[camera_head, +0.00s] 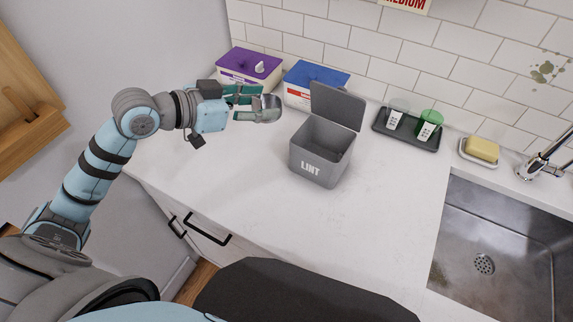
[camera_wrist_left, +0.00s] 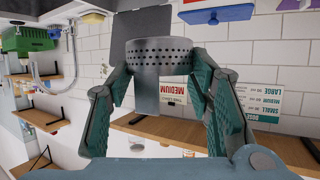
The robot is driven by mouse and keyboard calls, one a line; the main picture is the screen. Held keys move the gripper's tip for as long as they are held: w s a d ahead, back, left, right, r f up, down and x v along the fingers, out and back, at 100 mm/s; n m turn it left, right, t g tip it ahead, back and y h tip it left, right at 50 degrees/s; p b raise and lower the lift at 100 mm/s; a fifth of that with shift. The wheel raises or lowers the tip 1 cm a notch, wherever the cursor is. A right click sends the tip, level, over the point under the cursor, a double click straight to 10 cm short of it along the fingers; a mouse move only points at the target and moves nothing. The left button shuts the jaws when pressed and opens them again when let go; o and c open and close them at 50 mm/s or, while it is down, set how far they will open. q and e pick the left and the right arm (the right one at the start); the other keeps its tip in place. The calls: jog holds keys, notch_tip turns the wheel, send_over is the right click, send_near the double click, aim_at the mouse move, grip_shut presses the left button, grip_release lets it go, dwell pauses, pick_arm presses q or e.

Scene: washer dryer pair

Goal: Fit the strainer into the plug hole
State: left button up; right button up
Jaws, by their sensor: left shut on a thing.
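The strainer (camera_head: 268,109) is a shiny metal cup held above the counter at the back left, just left of the lint bin. My left gripper (camera_head: 252,104) is shut on it. The plug hole (camera_head: 484,264) is a round dotted patch in the floor of the steel sink (camera_head: 510,240) at the right, far from the strainer. My right gripper is not in view.
An open grey lint bin (camera_head: 320,165) stands between the strainer and the sink. Purple-lidded (camera_head: 248,68) and blue-lidded (camera_head: 316,76) boxes, a dark tray (camera_head: 408,133) with two small containers, and a soap dish (camera_head: 478,155) line the wall. A tap (camera_head: 540,165) stands behind the sink.

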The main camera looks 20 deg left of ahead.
aim_at(267, 165)
pick_arm(q)
jog(key=shift+w+a+f+n+y, duration=0.15)
jog(key=shift+w+f+n+y, duration=0.1)
jog(key=shift+w, duration=0.4)
jog(key=shift+w+a+f+n+y, duration=0.1)
jog(key=shift+w+f+n+y, duration=0.15)
jog(key=shift+w, duration=0.35)
jog(key=shift+t, duration=0.3)
notch_tip(267, 165, down, 18)
jog(key=b, duration=0.4)
jog(key=shift+w+f, duration=0.1)
jog(key=shift+f, duration=0.1)
jog(key=o, duration=0.9)
jog(key=shift+f, duration=0.15)
jog(key=o, duration=0.5)
jog(key=shift+c, duration=0.2)
